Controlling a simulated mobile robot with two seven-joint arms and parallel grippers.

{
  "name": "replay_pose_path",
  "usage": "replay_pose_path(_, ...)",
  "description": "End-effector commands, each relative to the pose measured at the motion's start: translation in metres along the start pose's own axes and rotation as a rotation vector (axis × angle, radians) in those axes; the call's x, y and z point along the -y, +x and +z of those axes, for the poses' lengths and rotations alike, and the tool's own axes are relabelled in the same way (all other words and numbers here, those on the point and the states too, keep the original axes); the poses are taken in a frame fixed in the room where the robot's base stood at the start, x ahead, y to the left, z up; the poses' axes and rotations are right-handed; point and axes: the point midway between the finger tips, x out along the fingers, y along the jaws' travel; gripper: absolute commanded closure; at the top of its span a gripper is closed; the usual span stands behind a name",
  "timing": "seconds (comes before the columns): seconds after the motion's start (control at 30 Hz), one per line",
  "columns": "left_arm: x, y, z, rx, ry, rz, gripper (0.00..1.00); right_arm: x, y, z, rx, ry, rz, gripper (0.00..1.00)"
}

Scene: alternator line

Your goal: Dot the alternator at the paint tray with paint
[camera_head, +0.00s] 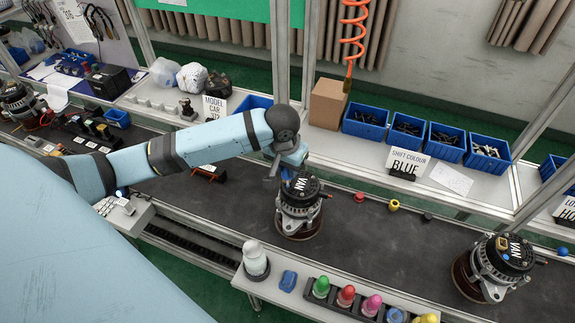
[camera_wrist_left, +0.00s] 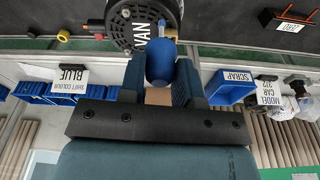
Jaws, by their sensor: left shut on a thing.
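The alternator (camera_head: 298,212) with a black top marked VAN stands on the conveyor behind the row of paint bottles. My left gripper (camera_head: 287,172) is at its far upper side in the head view. In the left wrist view the gripper (camera_wrist_left: 162,80) is shut on a rounded blue paint bottle (camera_wrist_left: 160,62), whose far end is close to the alternator (camera_wrist_left: 140,22); I cannot tell whether they touch. In the head view the arm mostly hides this bottle. The paint tray (camera_head: 345,308) holds green, red and pink bottles, with blue and yellow items at its cut-off right end. My right gripper is not visible.
A sign (camera_head: 407,163) reads SHIFT COLOUR BLUE. Another alternator (camera_head: 498,262) stands to the right on the conveyor (camera_head: 385,245). Blue bins (camera_head: 365,122) line the back shelf. An orange coiled hose (camera_head: 354,30) hangs behind.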

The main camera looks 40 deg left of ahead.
Motion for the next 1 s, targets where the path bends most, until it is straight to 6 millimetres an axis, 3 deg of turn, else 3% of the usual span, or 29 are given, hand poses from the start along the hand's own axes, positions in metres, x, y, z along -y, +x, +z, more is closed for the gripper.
replay_pose_path(1.0,0.000,0.010,0.002,0.000,0.000,0.000,0.87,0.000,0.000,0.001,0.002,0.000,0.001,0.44)
